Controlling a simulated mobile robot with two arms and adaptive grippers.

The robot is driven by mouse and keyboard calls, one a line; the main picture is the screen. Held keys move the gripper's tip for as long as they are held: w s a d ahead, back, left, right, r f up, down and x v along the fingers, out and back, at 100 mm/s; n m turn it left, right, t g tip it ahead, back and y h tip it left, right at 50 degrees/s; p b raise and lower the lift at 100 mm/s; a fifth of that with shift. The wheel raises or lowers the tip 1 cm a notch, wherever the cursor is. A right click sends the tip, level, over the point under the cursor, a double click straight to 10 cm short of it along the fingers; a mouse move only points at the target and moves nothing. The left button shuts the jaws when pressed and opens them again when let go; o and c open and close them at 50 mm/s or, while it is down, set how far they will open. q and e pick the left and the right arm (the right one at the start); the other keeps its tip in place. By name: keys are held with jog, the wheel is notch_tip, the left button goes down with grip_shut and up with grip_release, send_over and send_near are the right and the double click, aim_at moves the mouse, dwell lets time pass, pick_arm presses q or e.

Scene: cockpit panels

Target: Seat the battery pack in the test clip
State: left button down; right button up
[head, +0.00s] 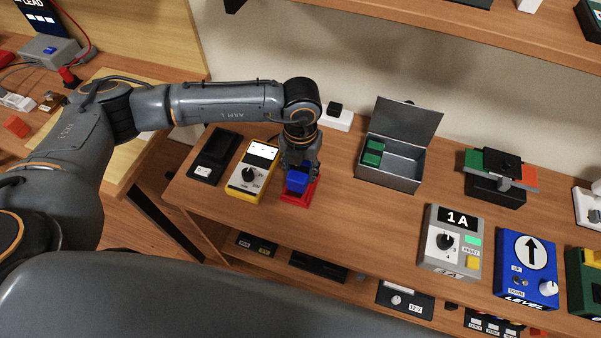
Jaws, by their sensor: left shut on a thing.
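My left gripper (299,167) points down over the table and is shut on a blue block (298,181), which looks like the battery pack. The block is upright, in or directly above a red holder (300,197), which may be the test clip. The fingers partly hide the block's top, and I cannot tell whether its bottom is fully down in the holder. My right gripper is not in view.
A yellow meter (249,175) and a black device (212,158) stand close on the left. An open grey metal box (403,174) holding a green block (373,152) is at the back right. Control boxes, including a grey one (447,246), line the right front. Shelves run above and below.

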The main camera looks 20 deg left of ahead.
aim_at(300, 176)
pick_arm(q)
notch_tip(300, 176, down, 3)
jog(key=shift+w+f, duration=0.1)
jog(key=shift+w, duration=0.05)
jog(key=shift+f, duration=0.25)
jog(key=c, duration=0.7)
grip_release()
jog(key=shift+c, duration=0.2)
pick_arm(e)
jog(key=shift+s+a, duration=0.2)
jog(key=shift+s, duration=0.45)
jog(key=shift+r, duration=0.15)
pick_arm(q)
jog(key=shift+r+p, duration=0.3)
jog(key=shift+r, duration=0.05)
notch_tip(300, 176, up, 12)
jog(key=shift+f+b, duration=0.15)
jog(key=shift+b, duration=0.85)
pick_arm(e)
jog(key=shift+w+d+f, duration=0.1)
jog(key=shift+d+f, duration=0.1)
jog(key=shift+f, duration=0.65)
